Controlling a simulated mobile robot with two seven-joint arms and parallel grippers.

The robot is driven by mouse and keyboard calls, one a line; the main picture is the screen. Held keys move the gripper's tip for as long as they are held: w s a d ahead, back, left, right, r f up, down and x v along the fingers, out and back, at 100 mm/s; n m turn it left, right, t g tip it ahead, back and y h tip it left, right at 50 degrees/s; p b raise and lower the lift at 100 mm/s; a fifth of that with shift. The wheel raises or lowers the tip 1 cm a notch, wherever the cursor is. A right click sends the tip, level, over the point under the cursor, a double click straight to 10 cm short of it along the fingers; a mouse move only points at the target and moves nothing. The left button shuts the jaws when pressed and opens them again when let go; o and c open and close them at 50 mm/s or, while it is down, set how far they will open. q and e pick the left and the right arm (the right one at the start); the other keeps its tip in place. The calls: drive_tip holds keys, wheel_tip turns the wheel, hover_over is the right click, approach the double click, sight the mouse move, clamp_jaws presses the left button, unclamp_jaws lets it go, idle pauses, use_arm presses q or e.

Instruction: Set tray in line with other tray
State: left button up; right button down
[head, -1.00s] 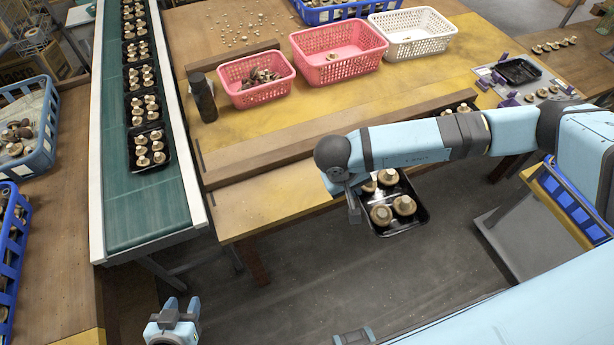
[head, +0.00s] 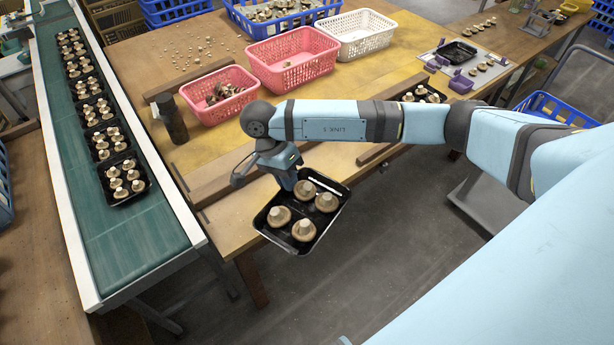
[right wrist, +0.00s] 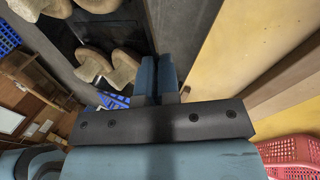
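My right gripper (head: 287,180) is shut on the near-left part of the far rim of a black tray (head: 303,212) with several mushrooms in it. The tray is held tilted in the air, over the table's front edge and the floor. In the right wrist view the gripper's two blue fingers (right wrist: 157,80) are close together, with the dark tray and mushrooms at upper left. The other tray (head: 128,198), also black with mushrooms, is the nearest of a row on the green conveyor, left of the held tray. My left gripper is not in view.
The green conveyor belt (head: 150,245) is clear in front of the row. A dark bottle (head: 171,120), a small pink basket (head: 213,113), a larger pink basket (head: 290,78) and a white basket (head: 352,48) stand on the table behind my right arm. A wooden beam borders the work surface.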

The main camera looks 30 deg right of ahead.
drive_tip(key=w+d+r+n+t+y+b, duration=0.1)
drive_tip(key=w+d+n+t+b, duration=0.5)
drive_tip(key=n, duration=1)
drive_tip(key=w+d+r+n+t+y+b, duration=0.1)
drive_tip(key=w+d+n+t+b, duration=0.15)
drive_tip(key=d+n+b, duration=1)
drive_tip(key=a+f+n+p, duration=0.1)
drive_tip(key=f, duration=0.4)
drive_tip(key=a+f+n+p, duration=0.1)
drive_tip(key=a+f, duration=0.1)
drive_tip(key=f, duration=0.3)
drive_tip(key=a+f+n+p, duration=0.1)
drive_tip(key=a+f, duration=0.1)
drive_tip(key=f, duration=0.4)
drive_tip(key=shift+w+n, duration=0.3)
drive_tip(key=shift+n, duration=0.05)
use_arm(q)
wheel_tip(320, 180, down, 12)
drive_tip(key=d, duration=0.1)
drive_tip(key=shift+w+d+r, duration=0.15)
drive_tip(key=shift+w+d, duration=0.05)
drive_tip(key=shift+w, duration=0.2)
use_arm(e)
drive_tip(key=shift+f, duration=1.8)
drive_tip(key=shift+f, duration=0.1)
